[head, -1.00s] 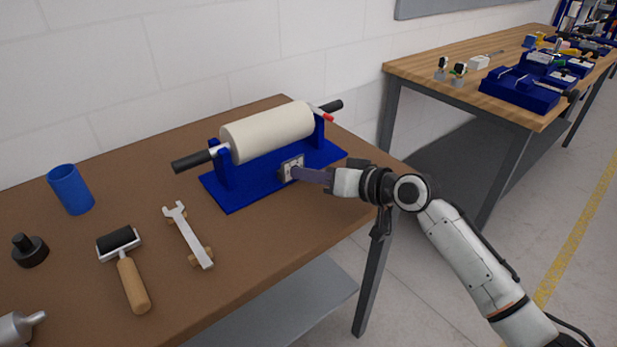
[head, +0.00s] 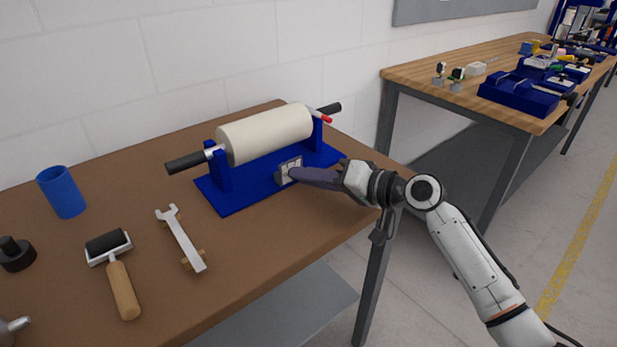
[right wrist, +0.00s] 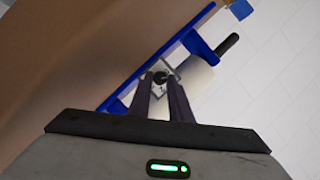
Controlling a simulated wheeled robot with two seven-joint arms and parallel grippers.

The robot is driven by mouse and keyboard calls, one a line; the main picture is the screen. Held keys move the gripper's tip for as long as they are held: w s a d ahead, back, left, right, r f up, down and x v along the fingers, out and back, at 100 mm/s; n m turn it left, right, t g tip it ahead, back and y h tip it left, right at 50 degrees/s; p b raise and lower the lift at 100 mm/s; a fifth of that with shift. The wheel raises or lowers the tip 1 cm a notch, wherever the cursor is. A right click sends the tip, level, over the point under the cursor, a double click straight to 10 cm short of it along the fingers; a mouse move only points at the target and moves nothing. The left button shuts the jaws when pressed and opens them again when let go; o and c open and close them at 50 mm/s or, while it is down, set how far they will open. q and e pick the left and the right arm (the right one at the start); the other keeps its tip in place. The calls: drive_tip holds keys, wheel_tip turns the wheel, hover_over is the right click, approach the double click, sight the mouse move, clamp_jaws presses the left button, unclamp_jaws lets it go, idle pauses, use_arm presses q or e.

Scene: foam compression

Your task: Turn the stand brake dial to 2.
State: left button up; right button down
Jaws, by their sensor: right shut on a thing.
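The blue stand (head: 232,196) sits on the brown table and carries a cream foam roller (head: 265,134) with black end grips. A light square dial plate (head: 291,166) is on the stand's front side. My right gripper (head: 284,174) reaches it from the right, its dark fingers at the plate. In the right wrist view the fingers (right wrist: 161,82) are shut on the small dark brake dial (right wrist: 160,77) in front of the plate (right wrist: 168,68). The dial's markings are too small to read, so its setting cannot be told. My left gripper is not in view.
On the brown table (head: 75,265) lie a wrench (head: 182,240) on wooden rests, a hand roller (head: 119,275), a blue cup (head: 62,192) and a black knob-like part (head: 16,254). A second workbench (head: 430,75) stands at the back right. A red-tipped lever (head: 324,118) is at the stand's right end.

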drive_tip(key=c, duration=1.6)
unclamp_jaws()
drive_tip(key=shift+d, duration=0.1)
drive_tip(key=v, duration=1)
drive_tip(key=shift+s+b, duration=0.1)
drive_tip(key=shift+b, duration=0.25)
